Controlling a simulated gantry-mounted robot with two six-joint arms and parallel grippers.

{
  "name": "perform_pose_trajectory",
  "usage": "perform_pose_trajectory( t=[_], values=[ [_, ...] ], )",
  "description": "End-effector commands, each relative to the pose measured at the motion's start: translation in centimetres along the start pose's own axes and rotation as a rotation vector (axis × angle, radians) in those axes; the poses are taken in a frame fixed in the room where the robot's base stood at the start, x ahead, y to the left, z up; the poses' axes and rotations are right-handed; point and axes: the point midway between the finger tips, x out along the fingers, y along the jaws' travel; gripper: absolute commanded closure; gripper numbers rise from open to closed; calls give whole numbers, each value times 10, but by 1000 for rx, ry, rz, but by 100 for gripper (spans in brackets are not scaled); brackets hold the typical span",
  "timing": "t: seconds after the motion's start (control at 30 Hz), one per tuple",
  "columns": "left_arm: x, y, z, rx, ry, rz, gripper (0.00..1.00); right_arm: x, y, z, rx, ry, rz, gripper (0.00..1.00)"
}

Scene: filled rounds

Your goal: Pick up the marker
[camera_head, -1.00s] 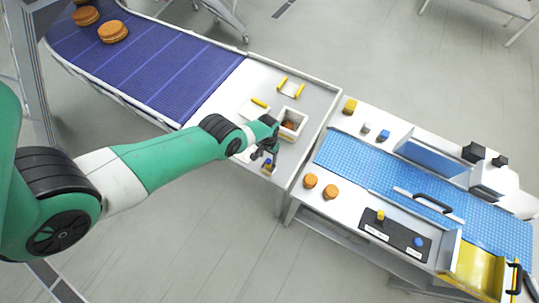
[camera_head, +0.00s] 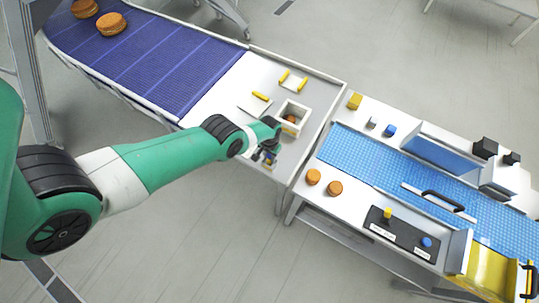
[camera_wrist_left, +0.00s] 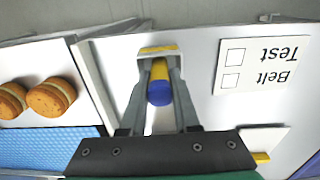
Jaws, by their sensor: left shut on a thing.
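The marker (camera_wrist_left: 160,90) has a blue end facing the camera and a yellow body behind it in the left wrist view. My left gripper (camera_wrist_left: 160,78) is shut on it, with a finger on each side. In the head view my left gripper (camera_head: 265,157) is over the near end of the white table (camera_head: 222,112), and a small blue spot of the marker shows at its fingers. A yellow-edged piece (camera_wrist_left: 158,50) lies at the marker's far end. I cannot tell whether the marker touches the table. My right gripper is not in view.
A white open box (camera_head: 305,112) with a brown item inside stands close beyond the gripper. A "Belt Test" card (camera_wrist_left: 262,65) lies beside the marker. A yellow-ended rack (camera_head: 293,81) is farther back. Filled rounds (camera_head: 313,177) sit on the right table beside a blue belt (camera_head: 375,163).

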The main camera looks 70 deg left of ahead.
Motion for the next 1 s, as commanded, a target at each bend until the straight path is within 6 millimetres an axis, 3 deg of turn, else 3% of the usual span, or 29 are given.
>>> perform_pose_trajectory(
  t=[0.33,0.47,0.8,1.0],
  values=[
    [-1,0,0,0,0,0,100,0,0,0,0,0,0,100],
    [-10,0,0,0,0,0,100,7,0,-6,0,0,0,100],
    [-77,0,0,0,0,0,100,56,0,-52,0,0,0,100],
    [-102,0,0,0,-1,0,100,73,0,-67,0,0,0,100]
  ],
)
